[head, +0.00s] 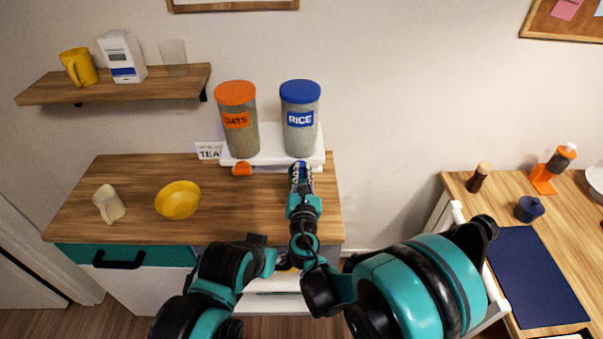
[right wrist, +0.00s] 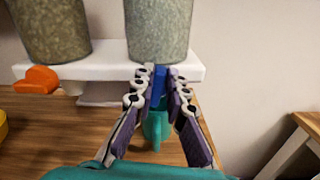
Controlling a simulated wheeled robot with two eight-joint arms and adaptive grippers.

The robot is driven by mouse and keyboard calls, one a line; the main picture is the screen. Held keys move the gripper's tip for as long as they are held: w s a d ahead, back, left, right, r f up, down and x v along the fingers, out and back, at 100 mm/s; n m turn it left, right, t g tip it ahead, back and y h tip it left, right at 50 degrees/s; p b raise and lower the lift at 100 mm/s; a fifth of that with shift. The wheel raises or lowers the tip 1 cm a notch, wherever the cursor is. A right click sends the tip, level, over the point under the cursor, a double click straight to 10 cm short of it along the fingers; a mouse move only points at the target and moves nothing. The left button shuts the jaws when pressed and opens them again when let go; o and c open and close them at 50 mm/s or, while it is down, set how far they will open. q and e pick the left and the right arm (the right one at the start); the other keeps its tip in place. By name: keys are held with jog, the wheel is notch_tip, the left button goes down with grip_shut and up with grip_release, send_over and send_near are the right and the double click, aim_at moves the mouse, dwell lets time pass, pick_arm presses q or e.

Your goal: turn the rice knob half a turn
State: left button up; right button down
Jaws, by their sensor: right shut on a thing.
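The rice dispenser (head: 299,125) is a clear cylinder with a blue lid and a RICE label, on a white stand. Its lower part also shows in the right wrist view (right wrist: 157,35). My right gripper (head: 300,170) is in front of the stand below it. In the right wrist view its fingers (right wrist: 158,80) are shut around the blue rice knob (right wrist: 158,87), one on each side. The fingers hide most of the knob, so its angle is hard to tell. My left arm is low in the head view; its gripper's jaws do not show clearly.
The oats dispenser (head: 239,130), with its orange knob (head: 242,169), stands left of the rice. A yellow bowl (head: 178,200) and a cream cup (head: 108,204) are on the counter's left. The wall shelf (head: 110,88) is above. A second table (head: 460,187) stands at right.

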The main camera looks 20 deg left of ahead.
jog(key=shift+w+d+f+m+b, duration=0.1)
jog(key=shift+d+f+m+b, duration=0.2)
jog(key=shift+m+b, duration=1.45)
jog(key=shift+w+d+f+m, duration=0.1)
jog(key=shift+d+f+m, duration=0.2)
jog(key=shift+m, duration=3.1)
jog(key=shift+d+f+m+b, duration=0.25)
jog(key=shift+m+b, duration=0.65)
jog(key=shift+m, duration=1.65)
jog(key=shift+a+f, duration=0.1)
jog(key=c, duration=1.5)
grip_release()
jog(key=shift+c, duration=0.2)
